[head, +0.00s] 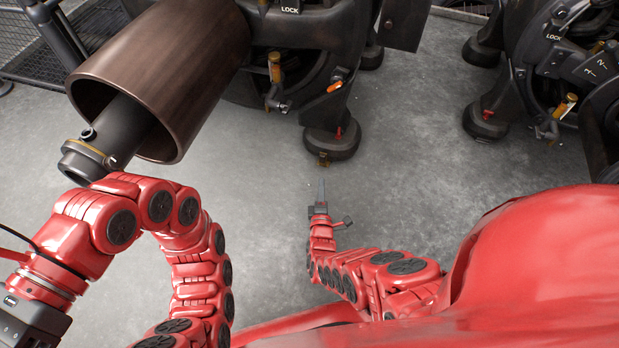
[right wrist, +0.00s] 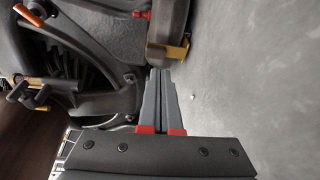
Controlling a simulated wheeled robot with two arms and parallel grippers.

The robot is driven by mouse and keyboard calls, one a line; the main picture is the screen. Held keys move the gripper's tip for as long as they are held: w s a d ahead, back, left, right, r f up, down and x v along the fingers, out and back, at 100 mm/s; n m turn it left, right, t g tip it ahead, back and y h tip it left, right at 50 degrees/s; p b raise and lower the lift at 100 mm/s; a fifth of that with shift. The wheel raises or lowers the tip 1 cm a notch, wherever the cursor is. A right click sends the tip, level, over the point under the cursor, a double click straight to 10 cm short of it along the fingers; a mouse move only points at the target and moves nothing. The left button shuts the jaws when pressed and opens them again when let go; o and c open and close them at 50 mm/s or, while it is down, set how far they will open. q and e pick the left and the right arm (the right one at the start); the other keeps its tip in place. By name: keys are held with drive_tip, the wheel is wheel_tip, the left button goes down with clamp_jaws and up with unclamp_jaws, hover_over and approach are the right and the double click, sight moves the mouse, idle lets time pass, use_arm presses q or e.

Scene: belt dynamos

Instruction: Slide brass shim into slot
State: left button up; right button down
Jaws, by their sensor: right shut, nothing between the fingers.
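A small brass-coloured piece (head: 323,159), which looks like the shim, sits at the near edge of a round dark machine foot (head: 331,142) in the head view. It also shows in the right wrist view (right wrist: 174,51), jutting from the foot's edge. I cannot make out the slot or how deep the piece sits. My right gripper (head: 321,182) is just on the near side of the brass piece, pointing at it. Its grey fingers are together and empty in the right wrist view (right wrist: 160,74), with the tips close to the piece but apparently apart from it. My left gripper's fingers are out of frame.
A big brown cylinder (head: 165,75) on a dark shaft stands at upper left, beside my left arm. The dark machine has an amber-handled lever (head: 275,72) and a red tab (head: 339,133). A second machine foot (head: 487,120) is at right. The grey floor between is clear.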

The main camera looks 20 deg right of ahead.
drive_tip(key=m+p, duration=0.1)
drive_tip(key=m, duration=0.2)
drive_tip(key=s+a+r+m+g+h+p, duration=0.1)
drive_tip(key=m, duration=0.1)
drive_tip(key=r+m+g+p, duration=0.1)
drive_tip(key=m, duration=0.2)
drive_tip(key=shift+s+a+r+m+h, duration=0.1)
drive_tip(key=shift+s+a+m+h, duration=0.05)
drive_tip(key=shift+s+m+h, duration=0.15)
drive_tip(key=a+r+m+g+p, duration=0.3)
drive_tip(key=r+m+p, duration=0.2)
drive_tip(key=m, duration=0.8)
drive_tip(key=shift+s+a+r+h, duration=0.25)
drive_tip(key=shift+r+h, duration=0.05)
drive_tip(key=shift+r, duration=0.05)
drive_tip(key=shift+r, duration=0.1)
